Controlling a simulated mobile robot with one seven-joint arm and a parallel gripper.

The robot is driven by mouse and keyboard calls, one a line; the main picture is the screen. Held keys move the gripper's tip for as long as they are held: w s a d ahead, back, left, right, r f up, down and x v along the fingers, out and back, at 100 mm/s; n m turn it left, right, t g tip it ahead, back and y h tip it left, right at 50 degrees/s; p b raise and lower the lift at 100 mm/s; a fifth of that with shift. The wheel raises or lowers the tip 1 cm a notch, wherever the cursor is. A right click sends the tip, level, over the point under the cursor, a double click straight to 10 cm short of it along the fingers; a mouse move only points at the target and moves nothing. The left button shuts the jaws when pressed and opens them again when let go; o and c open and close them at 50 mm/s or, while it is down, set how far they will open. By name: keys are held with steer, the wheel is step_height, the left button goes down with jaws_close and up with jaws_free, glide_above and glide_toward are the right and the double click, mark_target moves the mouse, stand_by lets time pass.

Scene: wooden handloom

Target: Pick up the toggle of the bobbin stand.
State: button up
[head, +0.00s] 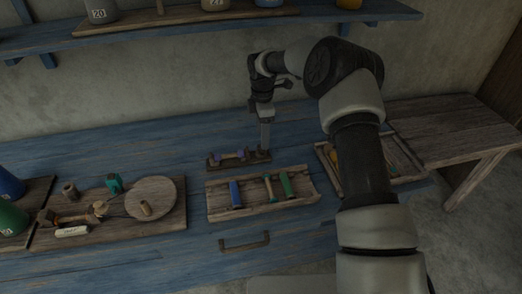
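A low dark wooden stand (262,160) sits on the blue bench behind the middle tray. A small purple-blue piece (233,157) lies on its left part. I take this for the bobbin stand; I cannot make out its toggle clearly. My gripper (267,146) points down over the right part of the stand, its fingertips at or just above it. I cannot tell whether the fingers touch anything. The fingers show edge-on, so their opening and anything between them are hidden.
A tray (216,206) with blue, wooden and green bobbins lies in front. My arm partly covers another tray (404,158) at right. A board (170,222) at left holds a round disc (160,191), a teal block (113,183) and small pieces. A shelf (180,24) hangs above.

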mark_target(261, 150)
steer(key=f, duration=0.4)
steer(key=shift+s+f, duration=0.1)
steer(key=shift+s, duration=0.1)
steer(key=shift+f, duration=0.5)
steer(key=c, duration=1.1)
